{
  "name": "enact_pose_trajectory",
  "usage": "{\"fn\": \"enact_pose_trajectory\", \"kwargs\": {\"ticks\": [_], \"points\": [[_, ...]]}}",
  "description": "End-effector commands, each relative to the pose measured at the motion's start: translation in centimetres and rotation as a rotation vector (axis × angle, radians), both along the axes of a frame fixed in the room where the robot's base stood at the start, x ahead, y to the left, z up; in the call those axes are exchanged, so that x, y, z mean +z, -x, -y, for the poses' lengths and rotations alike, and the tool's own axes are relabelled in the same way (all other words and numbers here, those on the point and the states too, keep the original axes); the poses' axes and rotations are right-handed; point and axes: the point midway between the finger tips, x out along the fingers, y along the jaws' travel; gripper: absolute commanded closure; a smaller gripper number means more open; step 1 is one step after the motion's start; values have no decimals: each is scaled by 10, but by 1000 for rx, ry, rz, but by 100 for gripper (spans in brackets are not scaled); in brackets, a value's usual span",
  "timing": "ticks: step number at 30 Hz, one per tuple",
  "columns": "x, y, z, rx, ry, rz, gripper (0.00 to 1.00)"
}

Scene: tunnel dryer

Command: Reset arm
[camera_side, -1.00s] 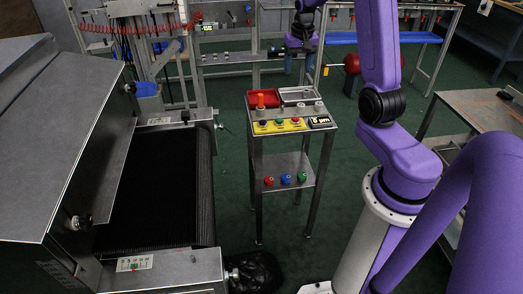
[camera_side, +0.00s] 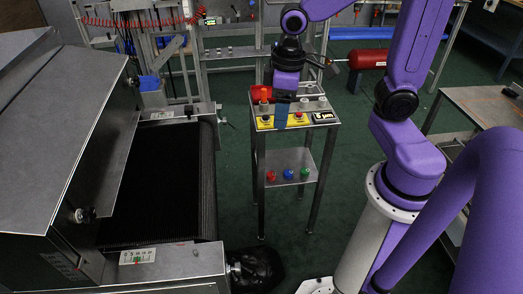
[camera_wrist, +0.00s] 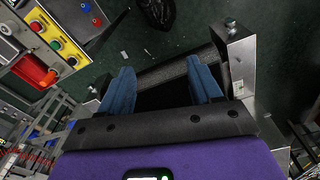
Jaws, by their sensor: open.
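My gripper (camera_side: 281,122) hangs in front of the small metal stand's top in the side view, pointing down. In the wrist view its two blue fingers (camera_wrist: 163,85) are spread apart with nothing between them. The upper arm reaches in from the right and runs off the top of the side view. In the side view my gripper hides part of the yellow button panel (camera_side: 264,122) and of the trays behind it. I cannot tell its exact height above the stand.
The stand bears a red tray (camera_side: 256,96); an orange-red piece shows there in the wrist view (camera_wrist: 48,78). Colored knobs (camera_side: 288,173) sit on its lower shelf. The dryer's dark belt (camera_side: 155,185) lies left. A black bag (camera_side: 256,270) is on the floor. A red cylinder (camera_side: 369,60) stands behind.

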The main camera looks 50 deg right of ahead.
Motion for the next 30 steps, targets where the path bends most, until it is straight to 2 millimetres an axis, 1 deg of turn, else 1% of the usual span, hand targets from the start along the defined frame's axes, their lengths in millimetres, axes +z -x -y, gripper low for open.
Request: {"fn": "enact_pose_trajectory", "kwargs": {"ticks": [1,3,6,9,12,15,20,30], "points": [[1,15,-7,66,1,-2,36],[1,36,-14,150,3,-6,36],[1,64,-22,271,6,-11,36],[0,91,-25,386,11,-17,36],[-1,112,-25,477,14,-21,36],[-2,126,-23,542,17,-24,36],[-3,136,-22,587,20,-27,36],[-3,136,-22,587,20,-27,36]]}}
